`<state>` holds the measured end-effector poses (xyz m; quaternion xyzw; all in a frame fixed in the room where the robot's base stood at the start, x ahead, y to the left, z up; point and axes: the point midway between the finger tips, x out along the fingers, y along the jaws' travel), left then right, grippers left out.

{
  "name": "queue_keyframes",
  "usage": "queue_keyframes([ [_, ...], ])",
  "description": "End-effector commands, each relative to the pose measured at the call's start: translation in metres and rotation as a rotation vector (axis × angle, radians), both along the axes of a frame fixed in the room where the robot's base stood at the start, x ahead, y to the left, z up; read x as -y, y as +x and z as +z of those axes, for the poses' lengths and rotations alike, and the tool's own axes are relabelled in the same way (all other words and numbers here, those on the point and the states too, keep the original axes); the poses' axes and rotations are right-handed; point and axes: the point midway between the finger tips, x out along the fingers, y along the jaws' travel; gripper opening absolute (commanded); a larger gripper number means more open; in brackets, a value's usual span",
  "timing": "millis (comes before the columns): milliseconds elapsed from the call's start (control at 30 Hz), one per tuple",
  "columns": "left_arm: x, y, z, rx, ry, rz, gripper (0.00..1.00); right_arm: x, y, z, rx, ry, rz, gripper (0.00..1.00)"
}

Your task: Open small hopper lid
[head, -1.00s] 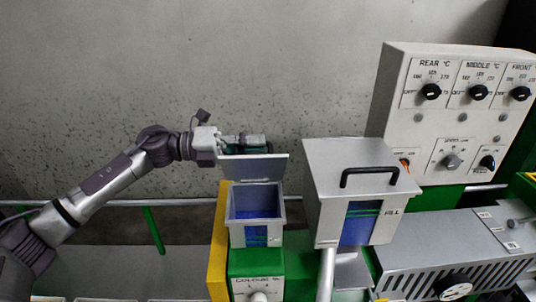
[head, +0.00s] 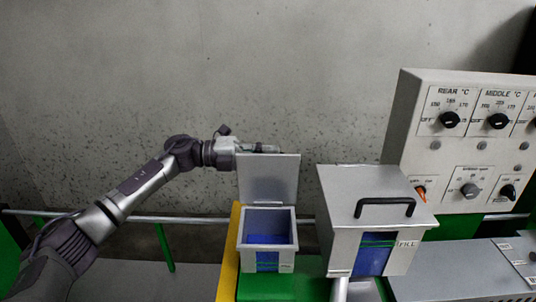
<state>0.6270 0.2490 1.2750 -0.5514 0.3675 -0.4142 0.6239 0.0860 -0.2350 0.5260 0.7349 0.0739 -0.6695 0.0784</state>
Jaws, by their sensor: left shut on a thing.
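The small hopper (head: 267,262) is a grey box with a blue window in its front. Its top is open and blue shows inside. Its grey lid (head: 268,180) stands raised, nearly upright, along the hopper's back edge. My left gripper (head: 262,149) is at the lid's top edge, shut on the lid. Its fingertips are partly hidden behind the lid. My right gripper is not in view.
A larger hopper (head: 345,215) with a closed lid and black handle (head: 385,208) stands close on the right. A control panel (head: 455,150) with knobs rises behind it. A yellow plate (head: 230,250) stands left of the small hopper. The wall behind is bare.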

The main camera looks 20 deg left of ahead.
Motion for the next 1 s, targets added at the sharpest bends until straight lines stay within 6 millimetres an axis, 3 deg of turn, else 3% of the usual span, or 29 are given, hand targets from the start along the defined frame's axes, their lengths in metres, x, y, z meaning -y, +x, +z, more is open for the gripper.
queue_keyframes([
  [333, 0.0, 0.001, -0.002, -0.003, 0.0, 0.002, 0.0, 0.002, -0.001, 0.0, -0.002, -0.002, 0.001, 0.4],
  [367, 0.0, 0.001, -0.002, -0.003, 0.0, 0.002, 0.15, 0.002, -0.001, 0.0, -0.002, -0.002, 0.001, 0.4],
  [500, 0.0, 0.0, -0.001, -0.003, 0.001, 0.002, 0.37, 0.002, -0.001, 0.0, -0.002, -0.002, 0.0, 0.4],
  [833, -0.003, -0.001, -0.001, -0.003, 0.001, 0.001, 0.37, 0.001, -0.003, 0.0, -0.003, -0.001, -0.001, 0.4],
  [1000, -0.023, -0.008, -0.002, -0.003, 0.002, 0.004, 0.37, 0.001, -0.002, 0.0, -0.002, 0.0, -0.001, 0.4],
])
